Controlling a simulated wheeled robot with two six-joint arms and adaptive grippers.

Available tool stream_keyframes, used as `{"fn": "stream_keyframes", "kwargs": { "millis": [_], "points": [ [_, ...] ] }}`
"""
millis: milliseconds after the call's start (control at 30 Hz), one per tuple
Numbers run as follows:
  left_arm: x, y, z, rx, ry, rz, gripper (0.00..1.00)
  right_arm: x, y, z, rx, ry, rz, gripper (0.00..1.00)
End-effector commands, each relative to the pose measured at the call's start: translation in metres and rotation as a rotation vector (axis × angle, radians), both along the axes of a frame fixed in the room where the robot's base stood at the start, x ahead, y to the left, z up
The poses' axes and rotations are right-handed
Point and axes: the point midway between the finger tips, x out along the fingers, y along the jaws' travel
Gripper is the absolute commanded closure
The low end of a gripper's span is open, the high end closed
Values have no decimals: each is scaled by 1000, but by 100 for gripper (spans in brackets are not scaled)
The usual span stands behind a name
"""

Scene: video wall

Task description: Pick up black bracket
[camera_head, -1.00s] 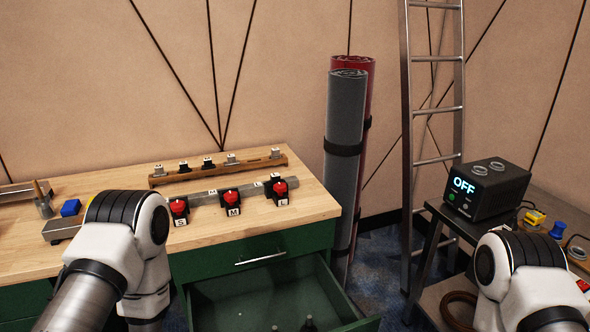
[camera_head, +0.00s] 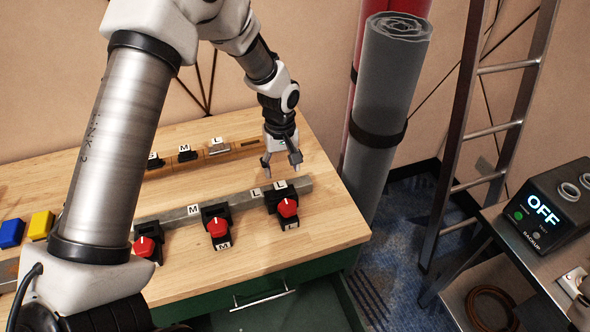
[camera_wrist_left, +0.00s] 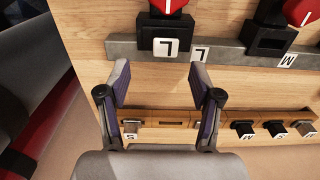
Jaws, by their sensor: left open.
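My left gripper (camera_head: 281,168) is open and empty above the wooden worktop, just behind the right end of a grey metal bar (camera_head: 168,217). Several black brackets with red knobs sit on the bar. The one labelled L (camera_head: 272,199) is nearest the gripper. In the left wrist view, its black block (camera_wrist_left: 163,27) is ahead of the open fingers (camera_wrist_left: 160,76), apart from them. A wooden rack (camera_head: 245,146) behind holds smaller pieces, including a black one labelled M (camera_head: 186,155). In the left wrist view, black pieces (camera_wrist_left: 243,129) stand in the rack beside the fingers. My right gripper is out of view.
A green drawer (camera_head: 264,299) stands open below the worktop (camera_head: 325,228). Grey (camera_head: 388,85) and red rolls and a ladder (camera_head: 489,130) stand to the right. A black box reading OFF (camera_head: 547,222) is far right. Blue (camera_head: 11,233) and yellow (camera_head: 40,225) blocks lie left.

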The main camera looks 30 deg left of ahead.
Motion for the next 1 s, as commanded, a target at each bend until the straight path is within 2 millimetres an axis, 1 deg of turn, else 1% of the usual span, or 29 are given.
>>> {"fn": "stream_keyframes", "kwargs": {
  "millis": [100, 167, 267, 333, 433, 500, 667, 700, 767, 800, 867, 1000],
  "points": [
    [-1, 0, -17, 0, 4, -1, 35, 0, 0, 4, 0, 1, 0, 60],
    [-1, 1, -24, 0, 6, -1, 35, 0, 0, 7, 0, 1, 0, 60],
    [0, 4, -38, -1, 6, 0, 35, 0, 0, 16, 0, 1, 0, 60],
    [0, 7, -52, -1, 7, 0, 35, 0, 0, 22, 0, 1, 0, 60],
    [0, 6, -69, 0, 5, -3, 35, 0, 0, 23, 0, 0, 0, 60],
    [1, 6, -73, -1, 2, -4, 35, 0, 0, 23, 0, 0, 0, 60],
    [1, 6, -74, -1, 1, -4, 35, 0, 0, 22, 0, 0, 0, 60],
    [1, 6, -74, -1, 1, -4, 43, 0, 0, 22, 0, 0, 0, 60],
    [1, 6, -74, 0, 1, -4, 64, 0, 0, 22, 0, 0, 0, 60],
    [1, 6, -74, 0, 1, -4, 78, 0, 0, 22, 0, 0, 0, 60],
    [1, 6, -74, -1, 2, -4, 99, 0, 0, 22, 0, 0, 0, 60],
    [1, 6, -74, 0, 1, -3, 100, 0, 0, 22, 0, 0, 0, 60]
  ]
}}
